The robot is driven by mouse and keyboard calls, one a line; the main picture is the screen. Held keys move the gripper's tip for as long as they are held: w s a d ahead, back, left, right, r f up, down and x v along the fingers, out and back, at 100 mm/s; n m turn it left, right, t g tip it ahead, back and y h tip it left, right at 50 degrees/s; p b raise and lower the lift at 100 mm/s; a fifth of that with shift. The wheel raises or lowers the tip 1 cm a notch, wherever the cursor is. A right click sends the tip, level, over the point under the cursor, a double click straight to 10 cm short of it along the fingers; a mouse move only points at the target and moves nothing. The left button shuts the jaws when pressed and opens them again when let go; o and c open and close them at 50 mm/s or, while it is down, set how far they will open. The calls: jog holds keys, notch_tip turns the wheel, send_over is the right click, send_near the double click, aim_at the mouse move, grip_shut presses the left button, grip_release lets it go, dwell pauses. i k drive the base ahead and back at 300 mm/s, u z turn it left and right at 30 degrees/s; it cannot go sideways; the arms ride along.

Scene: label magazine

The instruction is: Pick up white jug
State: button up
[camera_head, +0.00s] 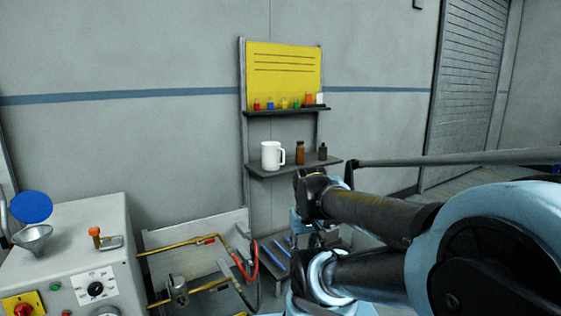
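The white jug (271,156) stands upright at the left end of the lower shelf (270,171) of a wall rack. Its handle points right. It is in full view and nothing touches it. My arm reaches in from the right and folds below and to the right of the jug, apart from it. I cannot make out my gripper's fingers.
A brown bottle (300,153) and a smaller dark bottle (323,152) stand right of the jug. The upper shelf (285,111) holds small coloured items below a yellow board (284,77). A grey machine (70,260) and brass pipes (180,246) stand lower left.

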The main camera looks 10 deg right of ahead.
aim_at(271, 150)
jog(key=k, duration=0.55)
jog(key=z, duration=0.45)
jog(key=i, duration=1.45)
jog(key=u, duration=0.6)
